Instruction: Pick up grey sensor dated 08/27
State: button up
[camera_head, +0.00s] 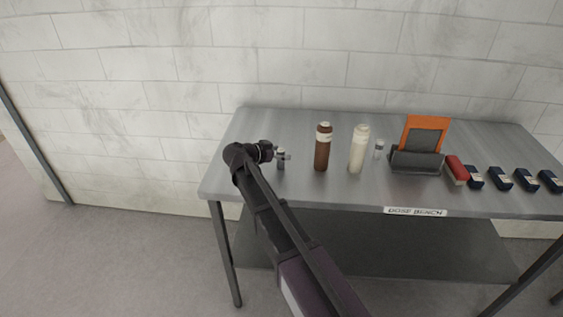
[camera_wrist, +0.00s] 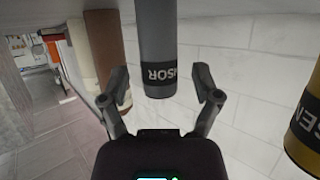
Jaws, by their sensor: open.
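The grey sensor (camera_wrist: 156,35) is a cylinder with a black band lettered "SENSOR", seen upside down in the wrist view. My gripper (camera_wrist: 163,85) is open, with one finger on each side of the sensor's near end and visible gaps between. No date is readable on it. In the head view my gripper (camera_head: 283,155) is over the left end of the bench, at a small grey cylinder (camera_head: 281,164) standing there. A yellow cylinder (camera_wrist: 308,125) with a similar band is at the right edge of the wrist view, outside my fingers.
On the metal bench (camera_head: 235,180) stand a brown bottle (camera_head: 322,155), a cream bottle (camera_head: 357,155) and a small pale vial (camera_head: 380,150). Farther right are an orange-and-grey holder (camera_head: 415,162), a red block (camera_head: 457,170) and several dark blue boxes (camera_head: 500,180). A tiled wall (camera_head: 200,65) is behind.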

dwell(0.5)
grip_shut()
